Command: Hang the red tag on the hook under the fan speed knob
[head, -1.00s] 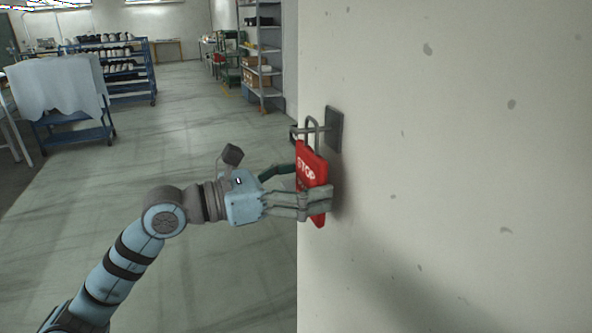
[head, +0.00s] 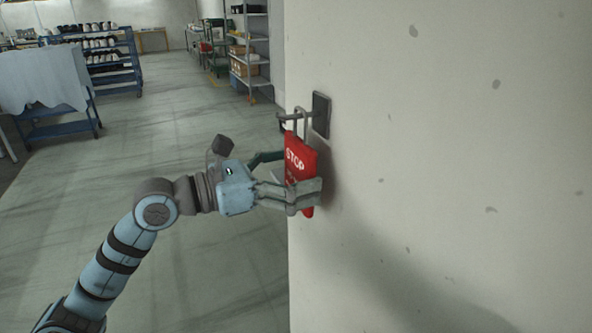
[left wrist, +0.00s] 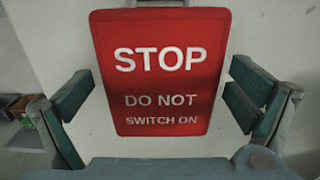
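The red tag (head: 299,160), reading STOP, is upright close to the wall. Its grey wire loop (head: 301,118) passes over the hook's rod, which sticks out left from a dark wall plate (head: 321,115). My left gripper (head: 291,177) has one finger on each side of the tag. In the left wrist view the tag (left wrist: 162,80) faces the camera, between the green finger pads, with narrow gaps at both edges, so the gripper (left wrist: 160,97) is open around it. No fan speed knob is visible. My right gripper is not in view.
The pale wall (head: 440,180) fills the right side. Left of it is open floor (head: 190,120). A blue shoe rack (head: 105,62), a cloth-covered cart (head: 45,85) and grey shelving (head: 250,55) stand farther back.

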